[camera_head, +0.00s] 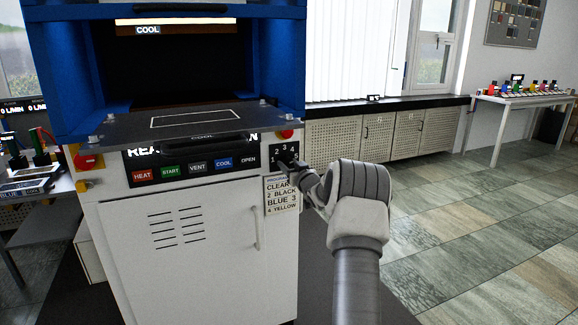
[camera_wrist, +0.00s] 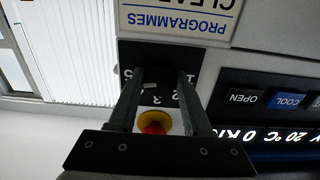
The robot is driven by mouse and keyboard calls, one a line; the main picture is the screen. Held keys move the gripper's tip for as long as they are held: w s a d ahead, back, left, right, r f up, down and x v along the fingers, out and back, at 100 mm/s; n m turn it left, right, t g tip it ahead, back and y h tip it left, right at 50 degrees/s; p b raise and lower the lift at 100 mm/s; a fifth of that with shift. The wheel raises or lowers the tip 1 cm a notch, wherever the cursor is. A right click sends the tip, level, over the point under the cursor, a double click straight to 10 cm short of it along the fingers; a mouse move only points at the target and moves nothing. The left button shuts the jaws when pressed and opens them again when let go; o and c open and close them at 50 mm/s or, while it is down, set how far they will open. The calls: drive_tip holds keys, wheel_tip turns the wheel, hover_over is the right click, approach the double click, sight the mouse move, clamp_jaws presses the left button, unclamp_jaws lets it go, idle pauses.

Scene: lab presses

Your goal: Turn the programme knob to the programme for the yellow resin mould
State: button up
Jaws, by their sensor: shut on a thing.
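The programme knob (camera_wrist: 152,86) is dark and sits on a black dial plate (camera_head: 283,147) with white numbers on the press front. My gripper (camera_head: 292,167) is shut on the knob; in the wrist view its two fingers (camera_wrist: 160,80) stand either side of it. A small pale mark shows between the fingers, but I cannot tell which number it points to.
Right of the dial is my arm; left of it is a row of buttons (camera_head: 197,166) marked HEAT to OPEN. A red button on a yellow collar (camera_wrist: 154,122) sits near the dial. The blue press (camera_head: 52,60) stands open above. Floor to the right is clear.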

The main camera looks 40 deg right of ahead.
clamp_jaws()
drive_tip(key=shift+r+m+p, duration=0.1)
drive_tip(key=shift+m+p, duration=0.2)
drive_tip(key=shift+p, duration=0.1)
drive_tip(key=shift+m+p, duration=0.5)
drive_tip(key=shift+p, duration=0.1)
drive_tip(key=m+p, duration=0.2)
drive_tip(key=m, duration=0.1)
drive_tip(key=shift+m+p, duration=0.3)
drive_tip(key=shift+m, duration=0.1)
drive_tip(key=shift+m+p, duration=0.5)
drive_tip(key=shift+m, duration=0.6)
